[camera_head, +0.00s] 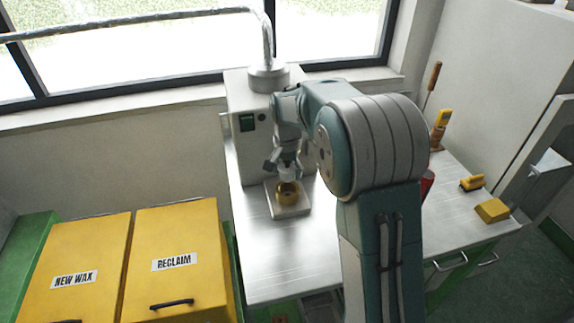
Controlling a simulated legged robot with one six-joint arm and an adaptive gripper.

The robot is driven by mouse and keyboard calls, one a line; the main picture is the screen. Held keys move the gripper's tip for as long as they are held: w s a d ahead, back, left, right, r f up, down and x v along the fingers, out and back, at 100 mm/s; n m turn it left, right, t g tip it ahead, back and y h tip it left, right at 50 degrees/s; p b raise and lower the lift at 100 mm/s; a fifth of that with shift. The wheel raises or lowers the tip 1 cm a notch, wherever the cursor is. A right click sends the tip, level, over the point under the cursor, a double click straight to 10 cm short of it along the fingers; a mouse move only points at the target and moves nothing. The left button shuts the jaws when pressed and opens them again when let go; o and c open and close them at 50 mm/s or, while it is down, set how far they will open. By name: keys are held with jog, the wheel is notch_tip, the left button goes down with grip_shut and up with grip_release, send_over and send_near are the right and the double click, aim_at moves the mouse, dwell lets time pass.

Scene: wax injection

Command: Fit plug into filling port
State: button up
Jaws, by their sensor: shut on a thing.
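My gripper (286,172) points down over the metal bench, in front of the pale machine. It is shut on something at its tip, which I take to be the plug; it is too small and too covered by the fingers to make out. Just below it is a brass-coloured round part (288,194) with a dark opening in its top, standing on a pale square plate (290,211). This looks like the filling port. The gripper tip is at or just above this part; I cannot tell whether they touch.
The machine (246,150) with a pipe stands behind the gripper. Yellow bins marked NEW WAX (75,262) and RECLAIM (172,250) are at left. Yellow tools (491,210) and a red object (427,184) lie at right. The bench front (285,270) is clear.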

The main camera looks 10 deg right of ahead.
aim_at(287, 179)
jog(key=shift+f, duration=1.55)
jog(key=shift+f, duration=0.95)
dwell(0.4)
jog(key=o, duration=1.2)
jog(key=shift+c, duration=0.2)
notch_tip(287, 179, up, 12)
jog(key=shift+f, duration=0.15)
